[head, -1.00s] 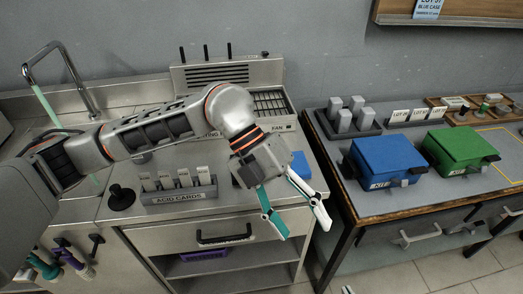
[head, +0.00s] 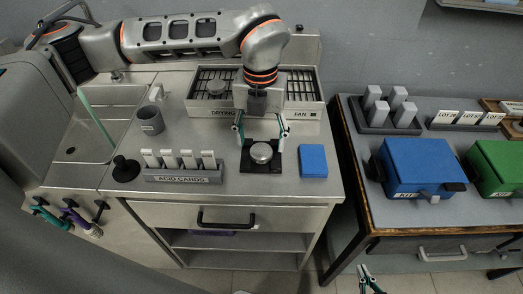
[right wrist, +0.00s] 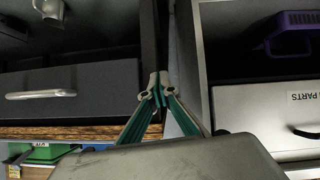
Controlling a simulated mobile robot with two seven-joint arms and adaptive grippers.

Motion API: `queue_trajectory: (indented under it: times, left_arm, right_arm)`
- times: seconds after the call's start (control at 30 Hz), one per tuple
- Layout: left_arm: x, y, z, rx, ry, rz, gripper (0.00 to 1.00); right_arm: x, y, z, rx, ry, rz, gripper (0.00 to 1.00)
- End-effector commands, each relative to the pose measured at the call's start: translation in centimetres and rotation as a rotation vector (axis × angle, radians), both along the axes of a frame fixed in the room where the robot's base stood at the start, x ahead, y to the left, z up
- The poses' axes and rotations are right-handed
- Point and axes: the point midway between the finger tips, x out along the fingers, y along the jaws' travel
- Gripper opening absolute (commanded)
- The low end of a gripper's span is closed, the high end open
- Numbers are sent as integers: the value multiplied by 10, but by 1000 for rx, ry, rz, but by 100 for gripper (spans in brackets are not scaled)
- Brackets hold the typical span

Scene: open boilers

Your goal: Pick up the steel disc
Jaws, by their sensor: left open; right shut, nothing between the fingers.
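The steel disc (head: 261,152) is round and shiny and sits on a small black stand (head: 262,167) on the steel counter in the head view. My left gripper (head: 260,138) is open above it, fingers pointing down, one to each side of the disc. Whether they touch it I cannot tell. My right gripper (head: 365,269) is low at the bottom of the head view, in front of the benches. In the right wrist view its fingertips (right wrist: 158,88) are together and empty. The disc does not show in that view.
A blue block (head: 313,160) lies right of the stand, and the acid cards rack (head: 182,174) stands left. Behind is the drying fan (head: 303,111) with a round metal piece (head: 216,88) on it. A blue case (head: 418,167) sits on the right bench.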

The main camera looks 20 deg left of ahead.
Motion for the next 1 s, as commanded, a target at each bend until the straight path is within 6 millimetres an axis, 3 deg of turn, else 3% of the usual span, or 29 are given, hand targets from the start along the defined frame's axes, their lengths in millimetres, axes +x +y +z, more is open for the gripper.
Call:
queue_trajectory:
  times: [0.2, 0.5, 0.67, 1.0]
  left_arm:
    - [1, 0, -27, 0, 2, -1, 59]
    - [1, 0, -32, -1, 1, -1, 59]
    - [1, 0, -32, -1, 1, -1, 18]
    - [1, 0, -31, -1, 0, -1, 15]
  right_arm:
    - [2, 0, 6, 0, -3, 0, 0]
    - [5, 0, 10, 1, -13, -1, 0]
    - [6, -1, 11, 1, -15, -2, 0]
    - [6, -1, 11, 1, -14, -2, 0]
